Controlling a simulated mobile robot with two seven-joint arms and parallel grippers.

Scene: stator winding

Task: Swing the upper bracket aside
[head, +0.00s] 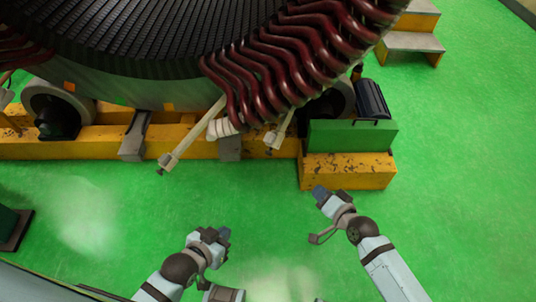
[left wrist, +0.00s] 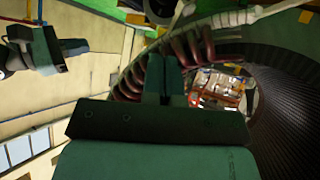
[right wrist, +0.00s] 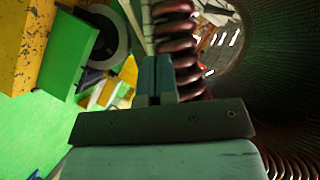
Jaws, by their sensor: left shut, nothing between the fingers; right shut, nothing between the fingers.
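Two pale bracket-like bars hang below the dark red coils of the stator (head: 270,65) in the head view. The longer left bar (head: 190,135) slants down to the left and ends in a small block. The shorter right bar (head: 281,132) is close beside it. I cannot tell which is the upper bracket. My left gripper (head: 223,234) is shut and empty, below and apart from both bars; its fingers show in the left wrist view (left wrist: 165,76). My right gripper (head: 319,193) is shut and empty, to the lower right of the bars; its fingers show in the right wrist view (right wrist: 156,78).
A yellow base beam (head: 80,144) with rollers carries the stator. A green box (head: 345,138) on a yellow block (head: 348,172) stands near my right gripper. Yellow steps (head: 412,42) stand at the back right. The green floor (head: 460,170) is clear at right.

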